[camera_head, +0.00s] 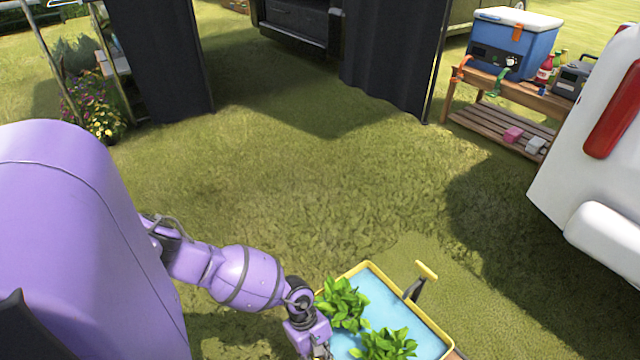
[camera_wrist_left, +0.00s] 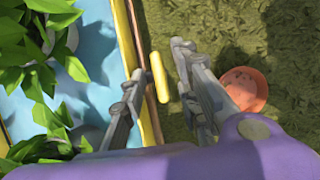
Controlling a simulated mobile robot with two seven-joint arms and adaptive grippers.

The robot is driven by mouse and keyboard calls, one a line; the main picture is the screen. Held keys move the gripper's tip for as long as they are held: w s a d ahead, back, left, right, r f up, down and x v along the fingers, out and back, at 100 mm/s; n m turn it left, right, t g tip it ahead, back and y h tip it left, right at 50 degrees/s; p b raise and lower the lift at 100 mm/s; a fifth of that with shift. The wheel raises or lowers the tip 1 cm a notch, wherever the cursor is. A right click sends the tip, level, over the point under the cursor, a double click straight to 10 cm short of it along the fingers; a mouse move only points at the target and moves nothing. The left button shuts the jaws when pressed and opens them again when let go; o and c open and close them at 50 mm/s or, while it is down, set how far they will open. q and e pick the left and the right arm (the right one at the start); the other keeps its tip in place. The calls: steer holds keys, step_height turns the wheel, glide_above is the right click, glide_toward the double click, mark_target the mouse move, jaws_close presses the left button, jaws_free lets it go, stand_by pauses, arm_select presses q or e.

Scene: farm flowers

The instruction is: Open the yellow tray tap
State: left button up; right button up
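The yellow-rimmed tray (camera_head: 352,270) holds blue water and leafy green plants (camera_head: 387,343). In the left wrist view its yellow rim (camera_wrist_left: 124,42) runs down the left. A short yellow bar (camera_wrist_left: 159,77), which looks like the tap handle, lies just outside the rim. My left gripper (camera_wrist_left: 158,60) is open, its fingers on either side of the bar; contact cannot be told. In the head view this gripper (camera_head: 319,351) is at the tray's left side, cut off by the bottom edge, and the bar is not visible there. My right gripper is not in view.
A yellow handle (camera_head: 427,270) on a dark bracket stands at the tray's far side. A terracotta pot (camera_wrist_left: 244,89) is on the grass right of my fingers. A wooden bench (camera_head: 500,93) with a blue cooler (camera_head: 515,45) is at back right. Open grass lies beyond the tray.

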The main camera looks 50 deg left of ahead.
arm_select(q)
jaws_close()
